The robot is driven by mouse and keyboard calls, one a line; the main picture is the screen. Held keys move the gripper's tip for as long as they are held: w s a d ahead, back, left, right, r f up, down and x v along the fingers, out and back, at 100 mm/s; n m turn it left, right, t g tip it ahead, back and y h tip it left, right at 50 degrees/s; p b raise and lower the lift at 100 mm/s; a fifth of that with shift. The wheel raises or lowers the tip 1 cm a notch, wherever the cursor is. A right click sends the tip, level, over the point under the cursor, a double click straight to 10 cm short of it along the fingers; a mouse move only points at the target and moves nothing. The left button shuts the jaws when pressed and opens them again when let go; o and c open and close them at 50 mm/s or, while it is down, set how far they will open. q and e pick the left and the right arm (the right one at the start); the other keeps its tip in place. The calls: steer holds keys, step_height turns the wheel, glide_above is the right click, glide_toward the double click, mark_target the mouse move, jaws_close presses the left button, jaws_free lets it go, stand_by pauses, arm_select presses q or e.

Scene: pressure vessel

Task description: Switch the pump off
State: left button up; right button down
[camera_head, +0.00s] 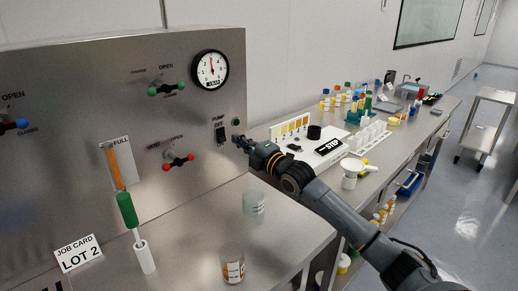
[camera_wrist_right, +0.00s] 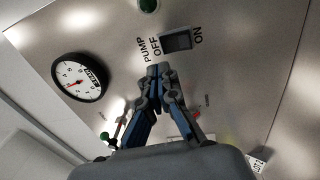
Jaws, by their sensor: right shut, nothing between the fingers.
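The pump switch (camera_head: 220,135) is a black rocker on the steel panel, under the word PUMP. In the right wrist view the switch (camera_wrist_right: 177,40) lies between the OFF and ON labels; I cannot tell which side is pressed. My right gripper (camera_head: 238,139) is shut and empty, just right of the switch in the head view. In the right wrist view its closed fingertips (camera_wrist_right: 158,69) point at the panel close to the switch, by the OFF label. I cannot tell whether they touch. A green round lamp or button (camera_head: 236,122) sits beside the switch. My left gripper is out of view.
The panel also bears a pressure gauge (camera_head: 210,70), a green-handled valve (camera_head: 167,88), a red-handled valve (camera_head: 178,160) and a level tube (camera_head: 115,163). A side bench (camera_head: 400,150) holds labware.

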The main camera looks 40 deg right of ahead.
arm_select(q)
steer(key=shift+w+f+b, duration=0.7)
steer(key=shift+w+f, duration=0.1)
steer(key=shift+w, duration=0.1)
arm_select(e)
steer(key=s+r, duration=0.1)
steer(key=s, duration=0.6)
steer(key=shift+d, duration=0.3)
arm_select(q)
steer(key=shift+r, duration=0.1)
